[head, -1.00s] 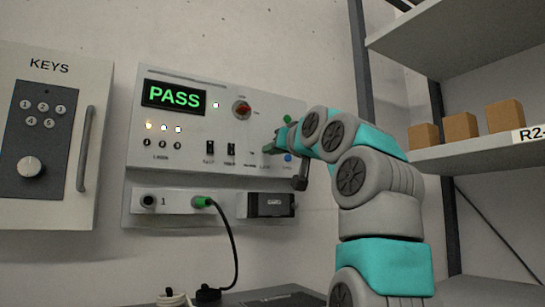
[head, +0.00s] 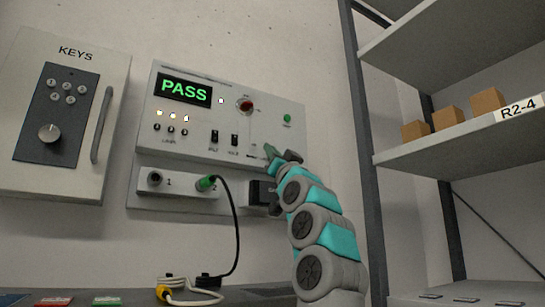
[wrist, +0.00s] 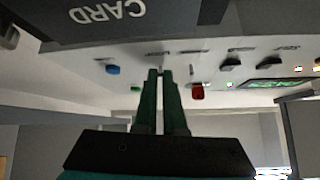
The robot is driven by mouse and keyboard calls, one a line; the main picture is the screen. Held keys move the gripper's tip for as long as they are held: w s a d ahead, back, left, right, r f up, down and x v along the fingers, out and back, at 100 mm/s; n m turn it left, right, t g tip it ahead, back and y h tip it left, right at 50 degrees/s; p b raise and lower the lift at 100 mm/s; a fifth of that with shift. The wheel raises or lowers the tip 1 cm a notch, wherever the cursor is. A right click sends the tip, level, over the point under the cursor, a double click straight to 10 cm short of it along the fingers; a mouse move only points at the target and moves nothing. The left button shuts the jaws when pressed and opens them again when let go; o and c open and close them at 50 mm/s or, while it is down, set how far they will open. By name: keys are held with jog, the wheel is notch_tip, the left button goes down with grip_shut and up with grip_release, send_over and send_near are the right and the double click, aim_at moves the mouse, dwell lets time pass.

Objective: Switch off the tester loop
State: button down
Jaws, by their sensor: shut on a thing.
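The tester panel (head: 185,140) is on the wall, with a lit green PASS display (head: 184,90). My gripper (head: 270,152) is at the panel's lower right, right of the rockers. In the wrist view, upside down, its green fingers (wrist: 160,74) are shut together at the panel face, between a blue button (wrist: 112,69) and the red knob (wrist: 197,90). They are closed on a small switch, mostly hidden between the tips.
A dark card slot (head: 257,192) sits just below, partly behind my arm. A black cable (head: 236,225) hangs from a green plug (head: 206,183). A KEYS cabinet (head: 68,115) is at left. Shelves with boxes (head: 450,116) stand at right.

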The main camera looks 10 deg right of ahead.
jog(key=shift+t, duration=0.3)
jog(key=c, duration=1)
grip_release()
jog(key=shift+f, duration=0.1)
jog(key=a+v, duration=0.1)
jog(key=v, duration=0.5)
jog(key=shift+s+d+b, duration=0.35)
jog(key=shift+s+d, duration=0.05)
jog(key=shift+s, duration=0.05)
jog(key=shift+s+d+f, duration=0.1)
jog(key=shift+d+f, duration=0.05)
jog(key=shift+f, duration=0.35)
jog(key=shift+f, duration=0.1)
